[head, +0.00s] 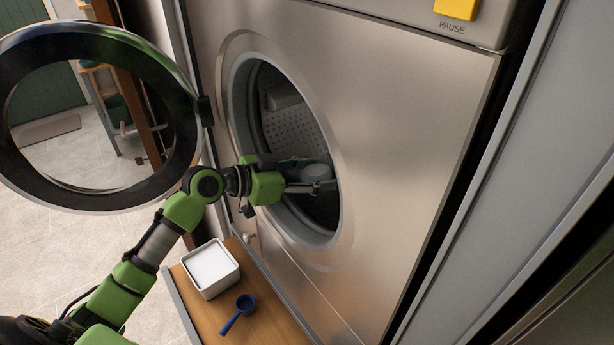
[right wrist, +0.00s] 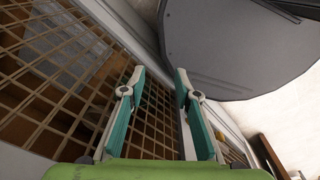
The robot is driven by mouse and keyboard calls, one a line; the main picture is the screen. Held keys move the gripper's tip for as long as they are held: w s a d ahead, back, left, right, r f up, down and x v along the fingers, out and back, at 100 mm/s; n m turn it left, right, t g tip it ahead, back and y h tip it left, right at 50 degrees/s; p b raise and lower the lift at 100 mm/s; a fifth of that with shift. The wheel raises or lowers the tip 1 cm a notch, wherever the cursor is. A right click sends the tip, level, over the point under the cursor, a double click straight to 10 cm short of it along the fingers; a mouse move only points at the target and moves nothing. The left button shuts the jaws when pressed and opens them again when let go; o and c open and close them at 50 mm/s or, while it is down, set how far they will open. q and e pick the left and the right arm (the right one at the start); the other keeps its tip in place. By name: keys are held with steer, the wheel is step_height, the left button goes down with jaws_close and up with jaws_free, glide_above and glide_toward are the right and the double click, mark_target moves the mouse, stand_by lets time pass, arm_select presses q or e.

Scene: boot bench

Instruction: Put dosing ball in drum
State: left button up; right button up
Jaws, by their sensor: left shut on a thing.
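The washing machine's drum (head: 292,132) shows through its round open doorway, with a perforated metal inner wall. My left gripper (head: 318,177) reaches through the doorway from the left. The ball's lower part is hidden by a finger. My right gripper (right wrist: 155,85) shows in the right wrist view, with its two teal and white fingers spread apart and nothing between them.
The round door (head: 150,62) stands open at the left, close to my left arm. Below the doorway, a wooden shelf (head: 265,325) bears a white tub (head: 211,270) and a blue scoop (head: 238,312). A wire grid (right wrist: 60,65) and a dark grey rounded panel (right wrist: 235,45) lie beyond my right gripper.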

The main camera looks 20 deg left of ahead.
arm_select(q)
steer(key=shift+w+d+f, duration=0.15)
steer(key=shift+w, duration=0.1)
steer(key=o, duration=1)
steer(key=v, duration=1)
steer(key=shift+s, duration=0.25)
steer(key=shift+v, duration=0.85)
steer(key=shift+w, duration=0.1)
